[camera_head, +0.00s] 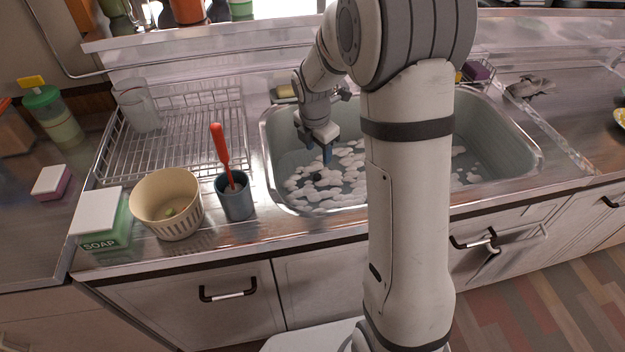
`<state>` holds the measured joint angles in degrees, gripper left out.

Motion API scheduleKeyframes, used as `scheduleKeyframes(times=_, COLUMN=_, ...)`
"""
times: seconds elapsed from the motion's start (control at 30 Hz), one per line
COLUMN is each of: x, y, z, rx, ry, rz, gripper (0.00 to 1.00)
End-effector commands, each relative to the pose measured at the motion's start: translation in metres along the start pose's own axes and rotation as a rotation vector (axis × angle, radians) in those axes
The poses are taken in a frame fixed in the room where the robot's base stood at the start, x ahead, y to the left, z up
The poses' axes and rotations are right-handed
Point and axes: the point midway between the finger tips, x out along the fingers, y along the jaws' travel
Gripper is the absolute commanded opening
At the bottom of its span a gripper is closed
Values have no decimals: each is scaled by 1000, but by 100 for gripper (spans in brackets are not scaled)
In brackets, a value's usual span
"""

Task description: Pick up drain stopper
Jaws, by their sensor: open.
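The sink (275,160) holds water with patches of white foam. A small dark object (316,176) shows among the foam in the left part of the sink. It may be the drain stopper, but it is too small to be sure. My gripper (318,152) points down into the sink, just above and behind that dark object in the picture. Its jaws are open, and I see nothing held between them. My arm hides the middle of the sink.
A wire dish rack (185,150) with a clear glass (138,105) stands left of the sink. A blue cup (235,200) with a red-handled tool, a cream bowl (167,203) and a soap box (100,220) line the front counter. A grey cloth (530,87) lies on the right.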

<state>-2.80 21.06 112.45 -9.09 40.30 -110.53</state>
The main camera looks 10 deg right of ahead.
Motion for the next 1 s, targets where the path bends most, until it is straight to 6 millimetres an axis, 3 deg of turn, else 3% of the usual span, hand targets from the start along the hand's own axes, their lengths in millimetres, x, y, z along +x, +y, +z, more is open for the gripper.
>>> scheduleKeyframes(times=0.03, x=22, y=7, z=0, rx=-74, ry=1, rz=-7, gripper=48)
scheduleKeyframes(times=0.13, x=41, y=16, z=2, rx=-194, ry=1, rz=-12, gripper=48)
scheduleKeyframes(times=0.57, x=84, y=19, z=2, rx=-269, ry=1, rz=-16, gripper=48)
scheduleKeyframes(times=0.83, x=123, y=16, z=1, rx=-267, ry=2, rz=-17, gripper=48)
scheduleKeyframes(times=1.0, x=128, y=16, z=2, rx=-266, ry=0, rz=-15, gripper=48)
